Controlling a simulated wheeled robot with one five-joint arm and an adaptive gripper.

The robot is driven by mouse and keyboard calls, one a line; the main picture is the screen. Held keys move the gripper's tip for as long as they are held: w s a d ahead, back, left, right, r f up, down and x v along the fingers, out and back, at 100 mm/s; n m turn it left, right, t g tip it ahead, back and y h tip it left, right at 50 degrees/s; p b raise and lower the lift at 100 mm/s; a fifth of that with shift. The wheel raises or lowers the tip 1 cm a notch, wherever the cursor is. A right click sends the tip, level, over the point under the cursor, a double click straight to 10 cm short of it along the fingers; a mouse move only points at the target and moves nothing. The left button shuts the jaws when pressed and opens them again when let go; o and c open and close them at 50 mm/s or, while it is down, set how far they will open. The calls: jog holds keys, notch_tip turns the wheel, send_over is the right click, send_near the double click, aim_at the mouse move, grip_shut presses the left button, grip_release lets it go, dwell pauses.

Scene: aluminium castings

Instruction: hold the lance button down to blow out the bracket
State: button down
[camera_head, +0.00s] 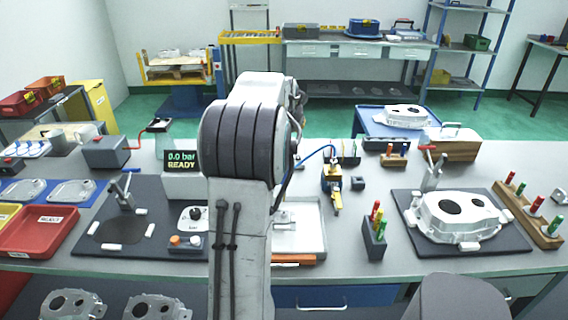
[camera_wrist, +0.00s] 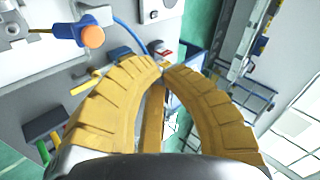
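In the wrist view, an air lance (camera_wrist: 67,28) with a blue body lies at the upper left. Its round orange button (camera_wrist: 93,37) faces the camera. A thin brass-coloured nozzle runs left from it to a grey metal bracket (camera_wrist: 14,28), cut by the picture edge. My gripper (camera_wrist: 161,72) has curved yellow fingers whose tips come together, with no object visibly gripped. The tips are to the right of and below the button in that picture, apart from it. In the head view my arm hides the gripper, the button and most of that spot.
A display (camera_head: 183,160) reads 0.0 bar READY. A blue hose (camera_head: 314,158) runs right from behind my arm. A white tray (camera_head: 312,238) stands beside it. A pen holder (camera_head: 375,238) and a casting (camera_head: 462,213) on a dark mat are farther right.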

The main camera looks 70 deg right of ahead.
notch_tip(320, 180, down, 6)
jog(key=b, duration=0.3)
jog(key=shift+f, duration=0.1)
jog(key=shift+f+b, duration=0.65)
jog(key=shift+b, duration=0.25)
jog(key=shift+f+b, duration=0.3)
dwell(0.8)
jog(key=shift+w+f, duration=0.1)
jog(key=shift+f, duration=0.05)
jog(key=shift+f+b, duration=0.65)
jog(key=shift+b, duration=0.1)
dwell(1.9)
jog(key=shift+r, duration=0.1)
dwell(0.7)
jog(key=shift+r+p, duration=0.75)
jog(key=shift+r, duration=0.25)
jog(key=shift+r, duration=0.1)
jog(key=shift+r+p, duration=1.9)
jog(key=shift+r, duration=0.5)
